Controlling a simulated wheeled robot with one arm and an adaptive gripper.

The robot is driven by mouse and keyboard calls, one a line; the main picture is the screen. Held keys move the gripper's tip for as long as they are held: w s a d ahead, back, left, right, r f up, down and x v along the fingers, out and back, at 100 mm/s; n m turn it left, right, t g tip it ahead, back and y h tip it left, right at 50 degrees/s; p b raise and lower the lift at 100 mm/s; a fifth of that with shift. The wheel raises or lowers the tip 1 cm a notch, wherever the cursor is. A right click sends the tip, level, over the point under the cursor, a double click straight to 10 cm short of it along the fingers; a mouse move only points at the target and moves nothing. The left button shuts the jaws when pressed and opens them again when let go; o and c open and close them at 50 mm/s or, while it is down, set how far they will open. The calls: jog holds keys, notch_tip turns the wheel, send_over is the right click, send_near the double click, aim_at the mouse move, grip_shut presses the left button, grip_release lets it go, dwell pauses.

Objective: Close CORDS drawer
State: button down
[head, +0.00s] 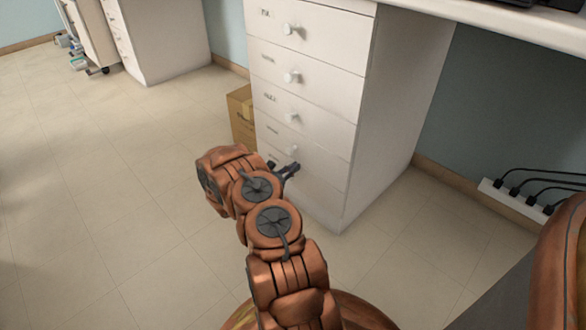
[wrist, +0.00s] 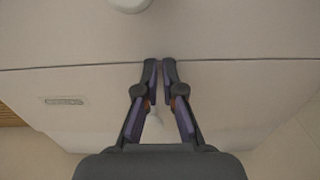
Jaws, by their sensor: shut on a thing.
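A white cabinet (head: 390,110) has a stack of drawers with round white knobs. The drawer labels are too blurred to read, so I cannot tell which one says CORDS. My gripper (head: 291,170) is low in front of the bottom drawer (head: 318,205), and my arm hides part of it. In the wrist view, the fingertips of my gripper (wrist: 160,66) are close together at the seam above this drawer front (wrist: 245,95). Its white knob (wrist: 154,122) shows between the fingers, which are shut on it. The upper drawers look flush; any gap at the bottom one is not clear.
A cardboard box (head: 241,115) stands on the floor just left of the cabinet. A power strip (head: 520,203) with black cables lies along the wall at right. Another white cabinet (head: 165,40) is at the back left. The tiled floor (head: 90,190) at left is clear.

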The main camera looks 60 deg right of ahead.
jog(key=w+a+p, duration=0.2)
jog(key=a+p, duration=0.2)
jog(key=a, duration=0.9)
jog(key=shift+w+a+p, duration=0.35)
jog(key=shift+w, duration=0.05)
jog(key=s+a+r+m+g+y+p, duration=0.25)
jog(key=r+p, duration=0.35)
jog(key=r, duration=0.8)
jog(key=s+a+r+m+g+y+p, duration=0.15)
jog(key=s+r+m+p, duration=0.3)
jog(key=r, duration=0.95)
jog(key=s+a+r+m+g+y+p, duration=0.25)
jog(key=r+p, duration=0.35)
jog(key=r, duration=0.8)
jog(key=s+a+r+m+t+y+p, duration=0.2)
jog(key=s+a+r+p, duration=0.3)
jog(key=a+r+p, duration=0.3)
jog(key=s+a+r+m+t+y+p, duration=0.2)
jog(key=s+a+r+y+p, duration=0.3)
jog(key=a+r, duration=0.8)
jog(key=s+a+r+m+t+y+p, duration=0.2)
jog(key=s+a+r+t+y+p, duration=0.2)
jog(key=s+a+r+p, duration=0.3)
jog(key=a+r+p, duration=0.4)
jog(key=a, duration=0.2)
jog(key=shift+p, duration=0.3)
